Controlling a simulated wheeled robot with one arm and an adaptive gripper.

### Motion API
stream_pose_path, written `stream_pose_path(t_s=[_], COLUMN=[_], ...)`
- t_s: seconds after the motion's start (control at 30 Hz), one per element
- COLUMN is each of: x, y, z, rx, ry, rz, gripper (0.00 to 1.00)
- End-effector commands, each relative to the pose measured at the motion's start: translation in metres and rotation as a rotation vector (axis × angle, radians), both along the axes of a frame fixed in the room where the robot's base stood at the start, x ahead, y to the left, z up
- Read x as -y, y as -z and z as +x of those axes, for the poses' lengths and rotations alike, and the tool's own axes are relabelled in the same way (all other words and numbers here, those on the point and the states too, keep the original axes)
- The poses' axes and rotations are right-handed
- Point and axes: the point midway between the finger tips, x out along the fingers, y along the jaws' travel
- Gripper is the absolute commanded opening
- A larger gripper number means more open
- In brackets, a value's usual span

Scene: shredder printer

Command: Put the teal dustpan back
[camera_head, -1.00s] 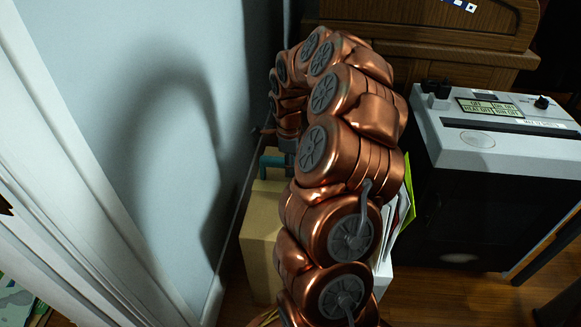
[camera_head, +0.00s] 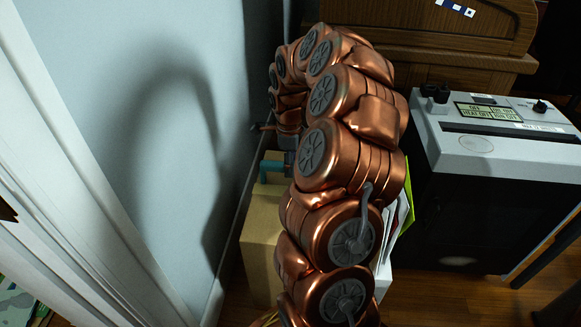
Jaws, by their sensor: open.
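A small teal part (camera_head: 272,168), which looks like the dustpan's handle, shows at the back left above a tan box (camera_head: 262,230). The rest of the dustpan is hidden, and I cannot tell whether it stands in the box or behind it. My copper arm curves over and covers much of the box. My gripper (camera_head: 284,142) is a small dark grey shape at the arm's far end, just above the teal part. It is open but mostly hidden by the arm. I cannot tell whether it touches the teal part.
A pale blue wall (camera_head: 150,120) stands close on the left. A black machine with a pale grey top (camera_head: 480,155) stands on the right. Papers with a green edge (camera_head: 409,200) show beside the arm. Wooden furniture (camera_head: 420,50) stands behind. A little wooden floor (camera_head: 430,300) is clear in front.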

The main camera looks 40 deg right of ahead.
Motion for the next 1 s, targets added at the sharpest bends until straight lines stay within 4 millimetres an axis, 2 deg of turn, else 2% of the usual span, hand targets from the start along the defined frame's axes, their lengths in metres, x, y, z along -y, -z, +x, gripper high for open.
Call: stream_pose_path(t_s=[0.03, 0.1, 0.4, 0.6, 0.83, 0.93, 1.0], x=[0.001, 0.001, 0.000, 0.000, -0.005, -0.024, -0.048], y=[-0.014, -0.029, -0.080, -0.095, -0.098, -0.101, -0.106], z=[0.001, 0.001, 0.002, 0.002, 0.002, 0.001, -0.002], rx=[0.003, 0.005, 0.003, 0.001, 0.000, -0.005, -0.012], ry=[0.002, 0.001, 0.000, 0.001, -0.017, -0.112, -0.242], rz=[-0.003, -0.005, -0.004, -0.002, 0.002, 0.012, 0.022], gripper=[0.52, 0.52, 0.52, 0.52, 0.52, 0.52, 0.52])
